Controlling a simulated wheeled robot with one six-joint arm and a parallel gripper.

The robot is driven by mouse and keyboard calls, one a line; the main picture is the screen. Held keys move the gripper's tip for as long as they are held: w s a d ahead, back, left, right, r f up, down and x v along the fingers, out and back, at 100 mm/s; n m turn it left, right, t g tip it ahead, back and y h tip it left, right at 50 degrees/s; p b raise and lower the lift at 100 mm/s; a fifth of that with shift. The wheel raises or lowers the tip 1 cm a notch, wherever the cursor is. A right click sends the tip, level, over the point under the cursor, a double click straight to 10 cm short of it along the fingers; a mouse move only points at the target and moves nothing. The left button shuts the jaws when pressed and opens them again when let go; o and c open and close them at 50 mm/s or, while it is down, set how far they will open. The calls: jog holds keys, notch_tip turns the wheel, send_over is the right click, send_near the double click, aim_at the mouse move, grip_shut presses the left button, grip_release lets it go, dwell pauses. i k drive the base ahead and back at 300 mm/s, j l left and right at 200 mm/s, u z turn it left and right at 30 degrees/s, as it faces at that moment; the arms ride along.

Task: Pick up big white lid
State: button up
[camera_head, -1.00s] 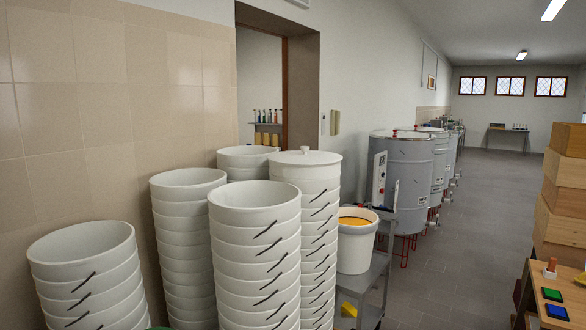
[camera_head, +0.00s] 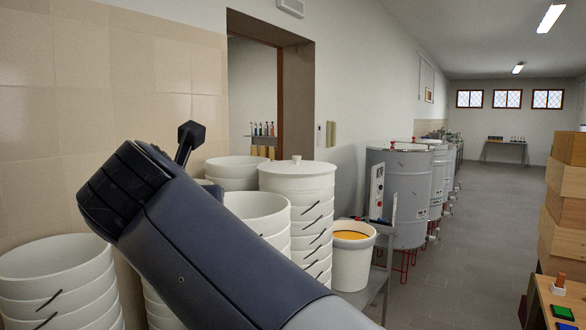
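The big white lid (camera_head: 280,167) lies on top of a tall stack of white buckets (camera_head: 312,210). It is round, with a small knob in the middle of its top. My arm, dark blue-grey with a black ridged end, crosses the lower left and middle of the view, in front of and below the lid. A small black part stands up behind the arm's end, left of the lid and apart from it. I cannot tell whether this is part of my gripper, and no clear pair of fingers shows.
Several white bucket stacks (camera_head: 55,262) stand by the tiled wall, partly hidden by my arm. A bucket with orange contents (camera_head: 352,265) stands on a grey cart (camera_head: 377,283). Metal tanks (camera_head: 395,195) line the wall. Wooden boxes (camera_head: 562,215) stand right. The middle floor is clear.

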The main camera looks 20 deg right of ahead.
aim_at(295, 166)
jog(key=i+l+u, duration=0.1)
jog(key=i+l, duration=0.2)
jog(key=i+l+u, duration=0.1)
jog(key=i+l, duration=0.15)
jog(key=l, duration=0.3)
jog(key=i+l+u, duration=0.1)
jog(key=i+l, duration=0.15)
jog(key=l, duration=0.2)
jog(key=i+l+u, duration=0.1)
jog(key=i+l, duration=0.15)
jog(key=l, duration=0.2)
jog(key=i+l+u, duration=0.1)
jog(key=l, duration=0.4)
jog(key=i+l+u, duration=0.1)
jog(key=i+l, duration=0.2)
jog(key=l, duration=0.2)
jog(key=i+l+u, duration=0.1)
jog(key=l, duration=0.4)
jog(key=i+l+u, duration=0.1)
jog(key=i+l, duration=0.2)
jog(key=l, duration=0.25)
